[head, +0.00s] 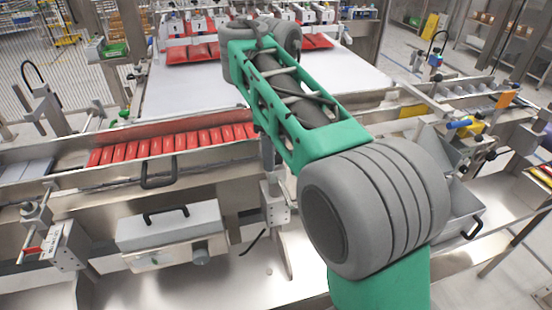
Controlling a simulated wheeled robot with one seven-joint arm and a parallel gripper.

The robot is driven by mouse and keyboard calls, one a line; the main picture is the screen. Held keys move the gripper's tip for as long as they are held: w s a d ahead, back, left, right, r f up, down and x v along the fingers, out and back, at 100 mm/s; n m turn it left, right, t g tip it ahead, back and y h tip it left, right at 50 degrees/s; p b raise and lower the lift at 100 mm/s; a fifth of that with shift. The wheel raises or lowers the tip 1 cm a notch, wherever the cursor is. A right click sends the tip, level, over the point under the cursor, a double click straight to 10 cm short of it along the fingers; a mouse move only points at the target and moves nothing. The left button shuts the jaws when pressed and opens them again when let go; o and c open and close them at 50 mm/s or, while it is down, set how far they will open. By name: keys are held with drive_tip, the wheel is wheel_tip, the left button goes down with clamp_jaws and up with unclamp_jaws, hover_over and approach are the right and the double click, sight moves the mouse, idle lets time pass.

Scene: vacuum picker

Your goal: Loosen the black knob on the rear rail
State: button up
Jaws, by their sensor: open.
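Another dark knob (490,154) sits on a bracket at the right end of the line. I cannot tell which of them is the black knob of the task. My green and grey arm reaches from the lower right up to the top middle and covers part of the rear rail. My gripper cannot be made out; the arm hides whatever is behind it.
Red packs (175,143) stand in a row in a metal channel at the left. A white belt (190,85) lies behind them. A grey box with a black handle (168,228) is in front. A clamp post (45,210) stands at the left; a yellow-blue fitting (462,125) is at the right.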

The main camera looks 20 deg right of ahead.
clamp_jaws()
idle(0.6)
